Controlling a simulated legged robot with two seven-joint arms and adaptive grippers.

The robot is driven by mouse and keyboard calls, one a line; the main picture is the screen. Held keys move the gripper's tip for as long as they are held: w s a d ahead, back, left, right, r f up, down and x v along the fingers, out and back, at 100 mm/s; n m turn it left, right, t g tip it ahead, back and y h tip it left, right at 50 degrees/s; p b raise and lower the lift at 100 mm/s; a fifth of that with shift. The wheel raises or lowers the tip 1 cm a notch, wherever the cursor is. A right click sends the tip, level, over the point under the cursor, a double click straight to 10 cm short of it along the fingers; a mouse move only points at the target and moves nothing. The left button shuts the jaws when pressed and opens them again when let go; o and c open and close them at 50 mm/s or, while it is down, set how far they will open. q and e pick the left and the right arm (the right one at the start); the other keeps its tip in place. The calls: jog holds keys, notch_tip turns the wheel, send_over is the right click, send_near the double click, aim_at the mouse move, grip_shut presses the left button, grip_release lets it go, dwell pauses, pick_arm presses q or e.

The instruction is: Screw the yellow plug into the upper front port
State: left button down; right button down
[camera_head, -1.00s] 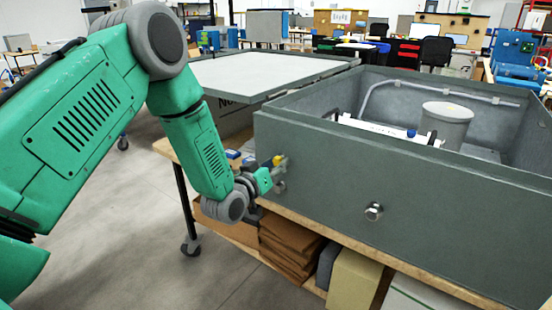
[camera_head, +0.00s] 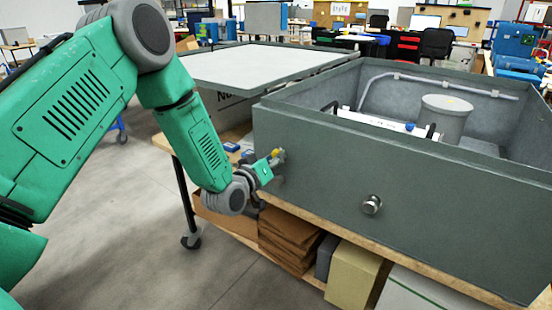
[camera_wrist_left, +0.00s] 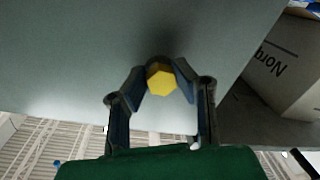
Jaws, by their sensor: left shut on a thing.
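The yellow plug (camera_wrist_left: 161,79) shows in the left wrist view as a hexagonal head between the two fingers of my left gripper (camera_wrist_left: 161,82). The gripper is shut on it, close against the grey front wall of the analyser box (camera_head: 330,165). In the head view the plug (camera_head: 277,154) is a small yellow spot at the left part of that wall, at the tip of my left gripper (camera_head: 274,160). The upper front port is hidden behind the plug, so I cannot tell how deep the plug sits. My right gripper is not in view.
A silver fitting (camera_head: 372,204) sticks out of the front wall to the right. The box's lid (camera_head: 265,64) lies behind it at the left. Blue items (camera_head: 232,147) rest on the bench by the box. Brown cardboard (camera_head: 288,240) is stacked below. The floor at the left is clear.

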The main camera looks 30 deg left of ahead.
pick_arm(q)
jog(key=m+b, duration=0.2)
jog(key=m, duration=0.5)
jog(key=m+t+b, duration=0.1)
jog(key=m+b, duration=0.1)
jog(key=m, duration=0.5)
jog(key=m+h+b, duration=0.1)
jog(key=m+b, duration=0.1)
jog(key=m, duration=0.5)
jog(key=shift+w+a+r+t, duration=0.15)
jog(key=shift+a+r+t, duration=0.05)
jog(key=shift+a+t, duration=0.2)
jog(key=m+b, duration=0.3)
jog(key=m, duration=0.2)
jog(key=shift+h, duration=0.3)
jog(key=shift+r+m+b, duration=0.15)
jog(key=shift+m+b, duration=0.2)
jog(key=shift+m, duration=0.55)
